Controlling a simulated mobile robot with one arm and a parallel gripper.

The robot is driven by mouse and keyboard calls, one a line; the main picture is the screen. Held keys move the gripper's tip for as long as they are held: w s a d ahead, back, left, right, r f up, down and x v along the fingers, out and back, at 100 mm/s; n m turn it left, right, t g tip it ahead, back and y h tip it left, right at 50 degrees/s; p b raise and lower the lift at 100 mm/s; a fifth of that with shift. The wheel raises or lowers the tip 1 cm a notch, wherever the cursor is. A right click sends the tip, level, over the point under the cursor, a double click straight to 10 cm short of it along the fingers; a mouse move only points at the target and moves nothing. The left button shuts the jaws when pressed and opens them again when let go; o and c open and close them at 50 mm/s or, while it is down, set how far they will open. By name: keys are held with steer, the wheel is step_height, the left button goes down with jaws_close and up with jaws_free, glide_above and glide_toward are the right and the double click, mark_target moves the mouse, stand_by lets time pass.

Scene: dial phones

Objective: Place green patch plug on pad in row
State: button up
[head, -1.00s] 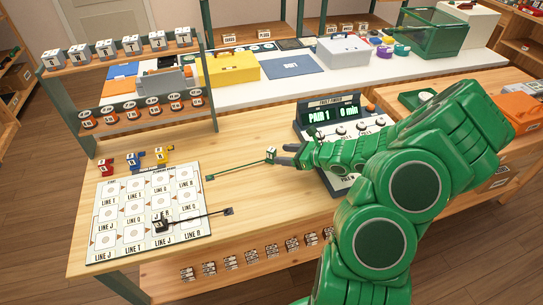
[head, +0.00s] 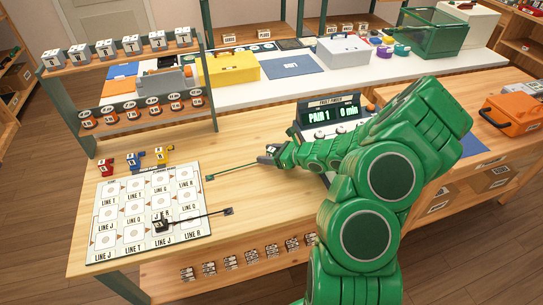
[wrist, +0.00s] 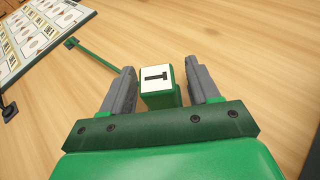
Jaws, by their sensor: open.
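The green patch plug (wrist: 157,88) is a small green block with a white top bearing a black letter. It stands between the two grey fingers of my open gripper (wrist: 160,66), with narrow gaps seen on both sides. In the head view my gripper (head: 270,153) largely hides the plug. Its green cord (head: 238,168) runs left across the wood to a small dark end (head: 210,177) beside the board. The white board (head: 150,248) carries rows of pads with line labels. A black plug (head: 162,223) stands on the board's lower middle, its cord reaching right.
Red, blue and yellow plugs (head: 134,160) stand behind the board. A rack (head: 90,130) with grey and orange pieces is behind them. The fault finder box (head: 330,117) stands behind my arm. The wood between gripper and board is clear except for cords.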

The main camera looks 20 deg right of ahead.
steer(key=shift+w+a+f, duration=0.15)
steer(key=shift+w+a, duration=0.05)
steer(key=shift+w, duration=0.05)
steer(key=shift+c, duration=0.2)
steer(key=c, duration=1)
steer(key=shift+r, duration=5)
